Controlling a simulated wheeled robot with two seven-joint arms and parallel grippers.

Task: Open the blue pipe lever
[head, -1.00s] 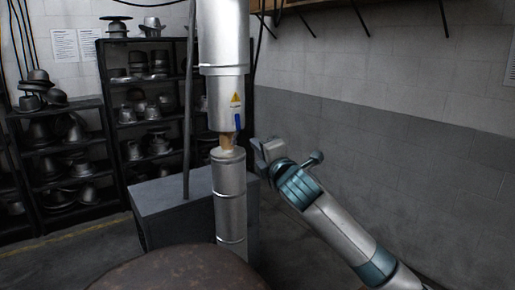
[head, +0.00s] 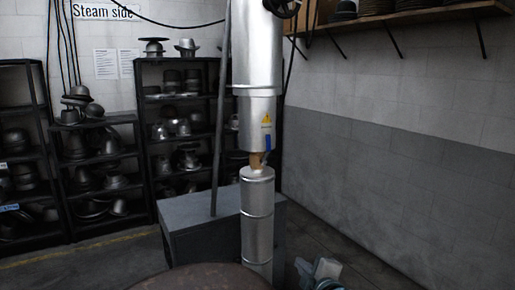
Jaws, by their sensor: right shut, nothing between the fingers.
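The blue pipe lever (head: 267,142) is a small upright blue bar on the front of the silver vertical pipe (head: 258,78), just below a yellow warning sticker. It points straight down, beside a short brass-coloured fitting (head: 255,160) that joins the upper pipe to the lower silver pipe (head: 257,205). My right gripper (head: 305,268) is low at the bottom edge, right of the lower pipe and well below the lever. It is shut and empty, apart from the lever. Most of my right arm is out of the frame. My left gripper is not in view.
A grey box (head: 190,222) stands behind the lower pipe, with a thin grey upright pole. A round dark surface (head: 200,278) fills the bottom. Black shelves (head: 145,105) of metal hat forms stand at the back left. Space right of the pipe is open up to the wall.

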